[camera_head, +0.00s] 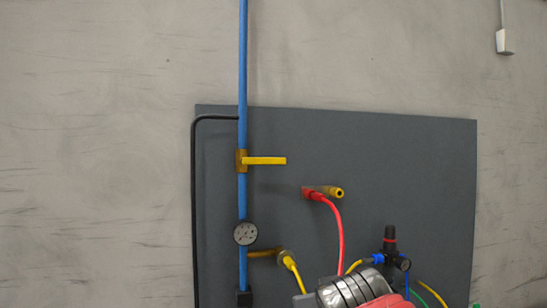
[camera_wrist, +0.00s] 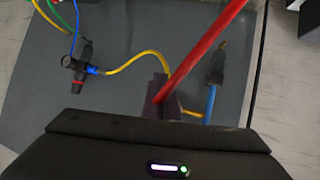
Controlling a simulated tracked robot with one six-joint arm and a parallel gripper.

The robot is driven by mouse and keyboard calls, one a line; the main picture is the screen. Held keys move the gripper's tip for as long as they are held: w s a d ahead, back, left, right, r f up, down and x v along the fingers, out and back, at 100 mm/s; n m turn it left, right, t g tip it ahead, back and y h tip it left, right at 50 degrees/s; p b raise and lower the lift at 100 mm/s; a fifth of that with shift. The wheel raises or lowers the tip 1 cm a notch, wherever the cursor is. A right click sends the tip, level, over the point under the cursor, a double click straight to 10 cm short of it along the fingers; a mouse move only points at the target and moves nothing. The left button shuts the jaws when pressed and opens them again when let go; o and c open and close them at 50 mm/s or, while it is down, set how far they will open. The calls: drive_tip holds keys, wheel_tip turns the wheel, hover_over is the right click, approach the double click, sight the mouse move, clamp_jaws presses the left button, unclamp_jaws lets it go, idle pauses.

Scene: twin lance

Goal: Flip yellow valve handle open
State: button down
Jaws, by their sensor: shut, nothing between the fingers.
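The yellow valve handle (camera_head: 265,160) sticks out level to the right from its brass-coloured valve body (camera_head: 241,161) on the vertical blue pipe (camera_head: 242,60) in the head view. It lies across the pipe. In the head view, a grey and red part of my arm (camera_head: 350,291) shows at the bottom, below and right of the handle and apart from it. In the wrist view, my gripper (camera_wrist: 163,92) appears as a dark purplish shape above the black housing, shut and empty. The handle does not show there and may be hidden behind the housing.
A gauge (camera_head: 246,234) sits below the handle. Red (camera_head: 338,225) and yellow (camera_head: 293,275) hoses hang from the grey panel (camera_head: 420,150). A regulator (camera_head: 391,250) stands lower right. A red strip (camera_wrist: 205,52) crosses the wrist view.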

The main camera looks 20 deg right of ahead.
drive_tip(key=w+r+t, duration=0.3)
drive_tip(key=w+r, duration=0.1)
drive_tip(key=r, duration=0.4)
drive_tip(key=w+r+t, duration=0.2)
drive_tip(key=w+r, duration=0.1)
drive_tip(key=r, duration=0.6)
drive_tip(key=a+r+n+t+y, duration=0.1)
drive_tip(key=a+r+t+y, duration=0.2)
drive_tip(key=r, duration=1)
drive_tip(key=shift+s+a+r+n+t+y, duration=0.25)
drive_tip(key=shift+a+t, duration=0.55)
drive_tip(key=shift+t, duration=0.4)
drive_tip(key=shift+w+f, duration=0.1)
drive_tip(key=shift+w, duration=0.05)
wheel_tip(320, 180, up, 3)
hover_over(263, 161)
drive_tip(key=s+d, duration=0.2)
drive_tip(key=d, duration=0.1)
drive_tip(key=shift+s+d+f, duration=0.1)
drive_tip(key=shift+s+f, duration=0.1)
drive_tip(key=shift+f, duration=1.7)
